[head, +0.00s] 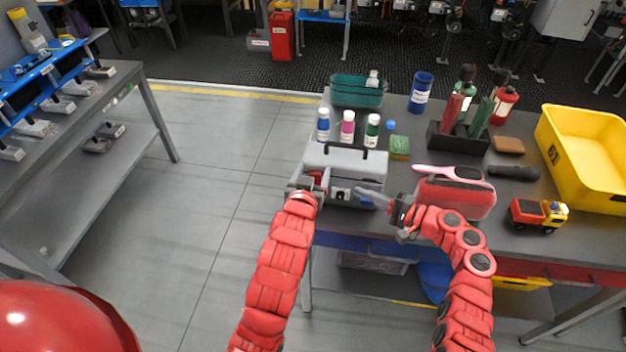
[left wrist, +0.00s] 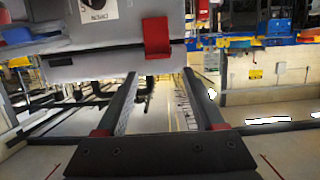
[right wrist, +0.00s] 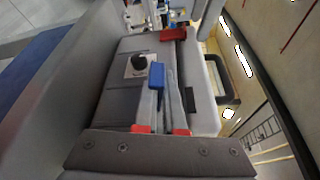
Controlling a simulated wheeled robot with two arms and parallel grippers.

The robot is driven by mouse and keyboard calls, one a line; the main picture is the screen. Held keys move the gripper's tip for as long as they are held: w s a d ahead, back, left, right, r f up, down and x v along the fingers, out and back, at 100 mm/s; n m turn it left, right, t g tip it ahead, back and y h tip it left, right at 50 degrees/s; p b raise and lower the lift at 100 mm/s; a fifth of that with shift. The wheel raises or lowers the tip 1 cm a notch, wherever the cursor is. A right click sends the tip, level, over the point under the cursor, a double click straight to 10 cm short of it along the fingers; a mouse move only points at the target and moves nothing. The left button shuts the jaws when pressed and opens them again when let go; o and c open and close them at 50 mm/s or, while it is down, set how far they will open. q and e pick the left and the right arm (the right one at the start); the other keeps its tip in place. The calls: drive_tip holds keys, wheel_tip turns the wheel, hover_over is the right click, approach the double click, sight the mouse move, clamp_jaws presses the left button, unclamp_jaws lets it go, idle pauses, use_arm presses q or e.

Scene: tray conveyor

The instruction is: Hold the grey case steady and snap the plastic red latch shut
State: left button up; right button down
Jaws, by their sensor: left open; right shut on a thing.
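The grey case (head: 345,163) stands near the table's front edge with its black handle on top. On its front are the red latch (head: 316,177), a dark round knob on a white plate, and a blue latch (right wrist: 157,75). My left gripper (head: 308,183) is open at the front left, by the red latch. In the left wrist view the red latch (left wrist: 156,37) lies across the dark seam, just beyond the open, empty fingers. My right gripper (head: 372,196) is nearly closed at the case's front right, seemingly on its edge beside the blue latch. The exact contact is hidden.
Bottles (head: 347,128) and a teal basket (head: 345,92) stand behind the case. A green sponge (head: 400,146), a red pouch (head: 470,198), a toy truck (head: 538,215) and a yellow bin (head: 578,180) are to the right. The floor left of the table is clear.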

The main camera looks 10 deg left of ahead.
drive_tip(key=shift+r, duration=0.1)
use_arm(q)
wheel_tip(320, 180, up, 7)
drive_tip(key=shift+f, duration=0.1)
use_arm(e)
drive_tip(key=c, duration=0.9)
unclamp_jaws()
